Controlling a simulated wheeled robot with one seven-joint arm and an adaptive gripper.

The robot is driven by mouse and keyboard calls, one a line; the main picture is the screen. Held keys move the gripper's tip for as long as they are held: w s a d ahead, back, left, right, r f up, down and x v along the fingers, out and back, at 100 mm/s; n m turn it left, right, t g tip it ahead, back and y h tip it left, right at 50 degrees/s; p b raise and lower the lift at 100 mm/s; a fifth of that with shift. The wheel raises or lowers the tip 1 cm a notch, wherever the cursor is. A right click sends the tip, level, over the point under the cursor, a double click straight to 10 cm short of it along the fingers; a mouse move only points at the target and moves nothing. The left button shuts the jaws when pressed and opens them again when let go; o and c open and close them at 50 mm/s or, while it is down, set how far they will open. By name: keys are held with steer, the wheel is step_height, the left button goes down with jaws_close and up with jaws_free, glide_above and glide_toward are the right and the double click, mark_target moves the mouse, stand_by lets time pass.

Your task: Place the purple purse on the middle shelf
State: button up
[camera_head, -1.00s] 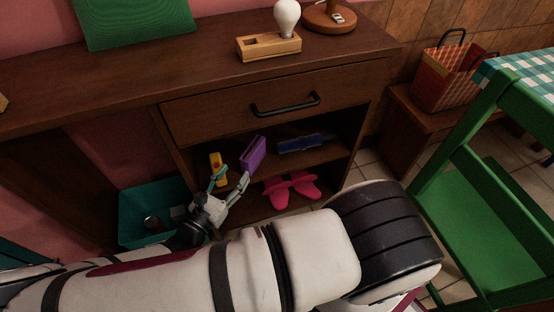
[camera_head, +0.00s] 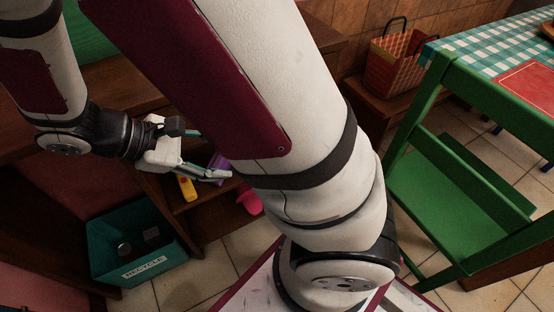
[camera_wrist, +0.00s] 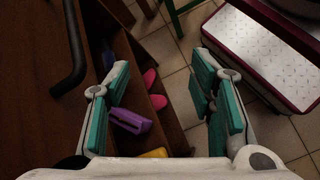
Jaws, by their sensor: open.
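The purple purse (camera_wrist: 130,120) sits on the middle shelf of the open unit, below the drawer. In the head view only a sliver of the purse (camera_head: 219,162) shows behind my fingers and arm. My gripper (camera_wrist: 160,100) is open with nothing between its teal-padded fingers. In the head view my gripper (camera_head: 222,156) is in front of the shelf opening, apart from the purse as far as I can tell. The middle shelf (camera_head: 180,203) is mostly hidden by my arm.
A yellow item (camera_head: 187,188) lies beside the purse. Pink shoes (camera_head: 249,199) are on the lower shelf. A teal recycle bin (camera_head: 140,262) stands left on the floor. A green chair (camera_head: 460,190) is at right. The black drawer handle (camera_wrist: 70,50) is close on the wrist view's left.

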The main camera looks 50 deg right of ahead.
steer(key=s+r+m+t+y, duration=0.4)
steer(key=s+r+m+y, duration=0.4)
steer(key=s+r, duration=0.5)
steer(key=shift+s+a+r+m+y, duration=0.3)
steer(key=shift+s, duration=1.9)
step_height(320, 180, up, 30)
steer(key=t+p, duration=0.4)
steer(key=p, duration=2.4)
steer(key=shift+d, duration=0.25)
